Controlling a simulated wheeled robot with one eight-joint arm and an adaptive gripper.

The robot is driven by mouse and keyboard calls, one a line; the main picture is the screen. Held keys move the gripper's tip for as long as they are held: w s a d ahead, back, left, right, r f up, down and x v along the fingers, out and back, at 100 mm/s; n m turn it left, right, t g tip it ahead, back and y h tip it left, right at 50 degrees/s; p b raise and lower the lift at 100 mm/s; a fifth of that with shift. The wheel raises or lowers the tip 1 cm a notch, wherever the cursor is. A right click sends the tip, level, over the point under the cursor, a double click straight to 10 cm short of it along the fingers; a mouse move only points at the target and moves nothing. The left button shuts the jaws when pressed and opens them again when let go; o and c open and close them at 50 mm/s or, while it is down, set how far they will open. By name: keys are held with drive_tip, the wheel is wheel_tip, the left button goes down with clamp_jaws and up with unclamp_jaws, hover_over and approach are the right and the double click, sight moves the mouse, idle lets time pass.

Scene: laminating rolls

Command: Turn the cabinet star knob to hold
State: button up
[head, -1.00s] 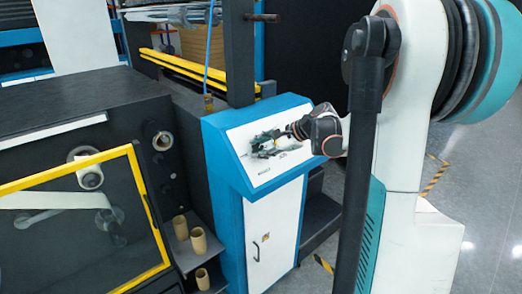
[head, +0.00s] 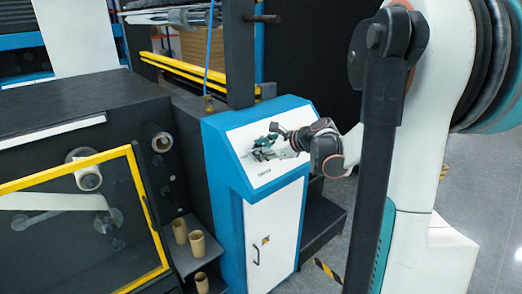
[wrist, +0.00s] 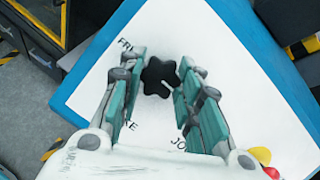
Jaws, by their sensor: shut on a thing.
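The black star knob (wrist: 160,76) sits on the sloped white panel (wrist: 78,92) of the blue-framed cabinet. In the wrist view my gripper (wrist: 162,80) has its teal finger pads on either side of the knob, shut on it. Printed labels lie around the knob: "FREE" (wrist: 126,45) at upper left, one ending in "KE" (wrist: 132,125) at lower left, and "JO" (wrist: 178,145) below. No "hold" label shows clearly; the fingers hide part of the panel. In the head view my gripper (head: 264,149) is at the panel and covers the knob.
A yellow button (wrist: 262,155) and a red button (wrist: 271,172) stand at the panel's lower right in the wrist view. The cabinet door (head: 272,235) is white with a dark handle. Cardboard cores (head: 197,243) stand on a shelf to its left. Grey floor lies right.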

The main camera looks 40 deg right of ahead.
idle(0.4)
drive_tip(key=o, duration=1)
drive_tip(key=shift+o, duration=0.2)
drive_tip(key=v, duration=1.2)
